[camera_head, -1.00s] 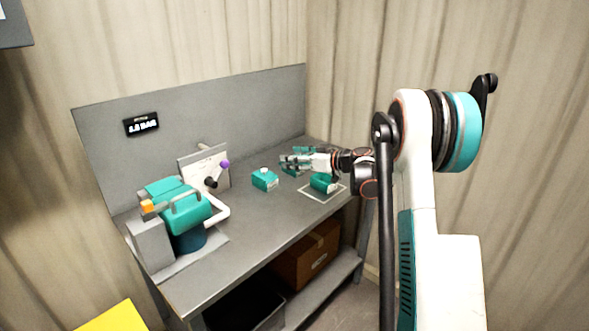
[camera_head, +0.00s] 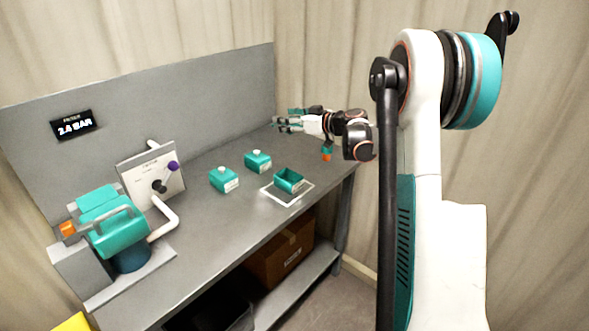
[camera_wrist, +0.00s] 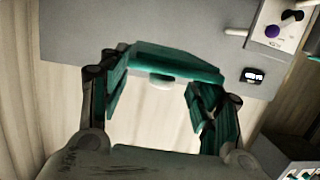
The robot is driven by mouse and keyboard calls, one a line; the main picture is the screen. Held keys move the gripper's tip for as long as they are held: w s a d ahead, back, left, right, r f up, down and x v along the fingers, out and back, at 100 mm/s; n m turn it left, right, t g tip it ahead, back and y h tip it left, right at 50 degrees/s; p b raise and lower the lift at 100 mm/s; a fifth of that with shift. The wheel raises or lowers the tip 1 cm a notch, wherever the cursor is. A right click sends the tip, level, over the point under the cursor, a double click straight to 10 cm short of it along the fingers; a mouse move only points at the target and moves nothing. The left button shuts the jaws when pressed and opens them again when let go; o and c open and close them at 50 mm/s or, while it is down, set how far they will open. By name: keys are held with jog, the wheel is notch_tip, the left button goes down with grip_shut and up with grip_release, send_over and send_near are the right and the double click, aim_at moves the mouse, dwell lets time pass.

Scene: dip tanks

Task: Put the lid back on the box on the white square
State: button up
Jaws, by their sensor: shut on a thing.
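An open teal box (camera_head: 289,180) stands upright on the white square (camera_head: 268,193) on the grey bench; its top is uncovered and its dark inside shows. My gripper (camera_head: 285,122) is raised beyond and above the box, toward the bench's back right corner, apart from it. In the wrist view my gripper (camera_wrist: 160,88) is shut on the teal lid (camera_wrist: 175,61), which spans between the two teal-padded fingers. In the head view the lid is too small to tell from the fingers.
Two closed teal boxes with pale knobs, a nearer one (camera_head: 223,180) and a farther one (camera_head: 257,161), stand left of the square. A teal pump (camera_head: 117,232) and a valve panel (camera_head: 153,177) fill the bench's left end. A cardboard box (camera_head: 282,252) is on the shelf below.

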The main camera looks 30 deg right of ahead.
notch_tip(320, 180, down, 19)
jog(key=b, duration=0.5)
jog(key=shift+f+b, duration=0.1)
jog(key=shift+b, duration=0.25)
jog(key=shift+f+b, duration=0.35)
jog(key=shift+f, duration=0.05)
jog(key=o, duration=0.9)
jog(key=shift+r, duration=0.1)
jog(key=shift+r+p, duration=0.3)
jog(key=shift+p, duration=0.05)
jog(key=p+v, duration=0.2)
jog(key=v, duration=1)
jog(key=shift+p, duration=0.4)
